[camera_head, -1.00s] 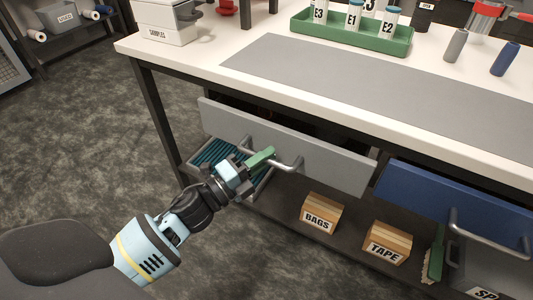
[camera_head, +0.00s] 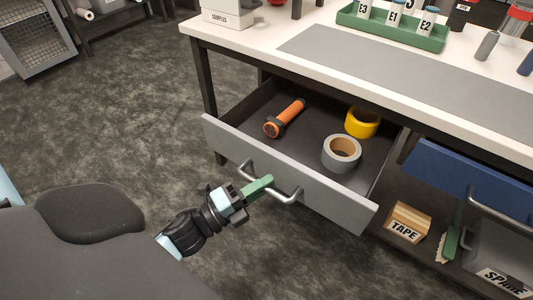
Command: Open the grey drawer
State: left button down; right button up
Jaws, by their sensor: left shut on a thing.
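The grey drawer (camera_head: 310,184) stands pulled out from under the bench, and its inside shows. My right gripper is not in view.
A closed-looking blue drawer (camera_head: 470,177) with a silver handle is at the right. Below are a TAPE box (camera_head: 407,222), a green brush (camera_head: 454,232) and a grey bin (camera_head: 498,262). The bench top (camera_head: 260,40) bears a green rack (camera_head: 392,27). The floor at left is clear.

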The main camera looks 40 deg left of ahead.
pick_arm(q)
jog(key=shift+s, duration=0.35)
jog(key=c, duration=1.5)
grip_release()
jog(key=shift+o, duration=0.5)
jog(key=v, duration=0.7)
jog(key=shift+s+a, duration=0.15)
jog(key=shift+s, duration=0.25)
jog(key=shift+f, duration=0.1)
